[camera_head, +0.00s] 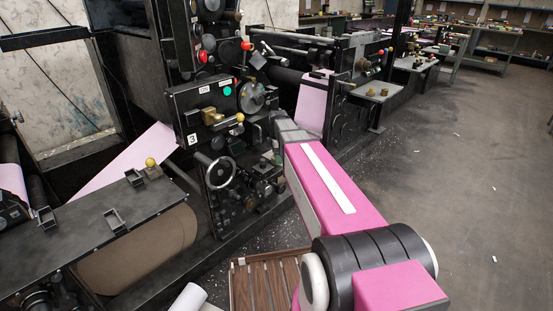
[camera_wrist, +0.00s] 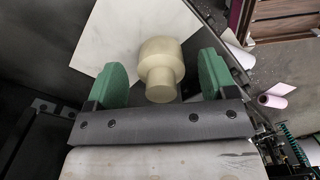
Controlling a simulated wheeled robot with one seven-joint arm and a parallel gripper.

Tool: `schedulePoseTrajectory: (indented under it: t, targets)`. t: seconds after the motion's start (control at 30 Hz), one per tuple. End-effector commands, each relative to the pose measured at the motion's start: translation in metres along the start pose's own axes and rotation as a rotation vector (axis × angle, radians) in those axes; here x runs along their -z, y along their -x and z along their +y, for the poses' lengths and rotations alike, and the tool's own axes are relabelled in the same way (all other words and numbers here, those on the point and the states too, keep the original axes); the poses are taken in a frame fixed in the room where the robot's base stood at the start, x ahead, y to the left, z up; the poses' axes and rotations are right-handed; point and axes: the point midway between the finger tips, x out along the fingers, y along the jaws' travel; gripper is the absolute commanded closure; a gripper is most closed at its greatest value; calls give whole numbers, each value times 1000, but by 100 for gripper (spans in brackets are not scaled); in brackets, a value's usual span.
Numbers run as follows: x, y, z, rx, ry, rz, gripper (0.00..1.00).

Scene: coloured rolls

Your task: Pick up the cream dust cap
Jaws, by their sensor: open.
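No contact shows. In the head view my pink arm reaches into the black press (camera_head: 225,150). I cannot make out the cap or my fingers there.
A pale sheet (camera_wrist: 115,35) lies behind the cap. A slatted wooden pallet (camera_head: 265,285) and a white roll (camera_head: 188,298) are on the floor near the press. A pink-ended roll (camera_wrist: 272,101) lies at the wrist view's right. The floor (camera_head: 470,180) at right is mostly clear.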

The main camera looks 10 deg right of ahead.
Motion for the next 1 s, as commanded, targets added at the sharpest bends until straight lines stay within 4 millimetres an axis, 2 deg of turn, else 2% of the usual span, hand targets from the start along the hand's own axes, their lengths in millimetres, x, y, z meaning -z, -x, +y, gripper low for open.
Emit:
schedulePoseTrajectory:
  t: [0.13, 0.37, 0.43, 0.53, 0.57, 1.0]
  targets:
    - [0, -16, 0, 1, 0, 0, 22]
    - [0, -18, 0, 0, 0, 0, 22]
    - [0, -18, 0, 0, 0, 0, 39]
    - [0, -18, 0, 0, 0, 0, 71]
    - [0, -18, 0, 0, 0, 0, 75]
    - [0, -13, 0, 0, 0, 0, 75]
